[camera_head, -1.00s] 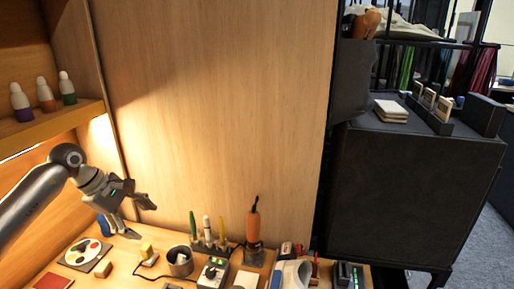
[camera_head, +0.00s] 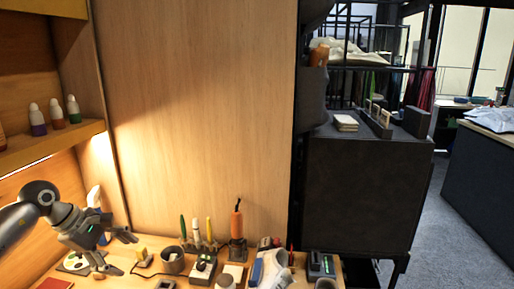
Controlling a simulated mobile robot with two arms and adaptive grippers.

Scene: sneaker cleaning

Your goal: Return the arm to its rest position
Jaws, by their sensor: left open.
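My left arm comes in from the left edge. Its gripper (camera_head: 125,248) is open and empty, its fingers apart and pointing right, above the left part of the wooden workbench (camera_head: 120,280). The round palette with coloured spots (camera_head: 76,262) shows below the gripper and is partly hidden by it. A white-and-blue sneaker (camera_head: 270,268) lies at the front of the bench, well to the right of the gripper. My right gripper is not in view.
A grey cup (camera_head: 173,262), a pen holder (camera_head: 200,245), an orange tool (camera_head: 237,224) and small boxes crowd the bench's middle. Small bottles stand on the left shelf (camera_head: 50,145). A black cabinet (camera_head: 360,190) stands to the right. The space above the bench is free.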

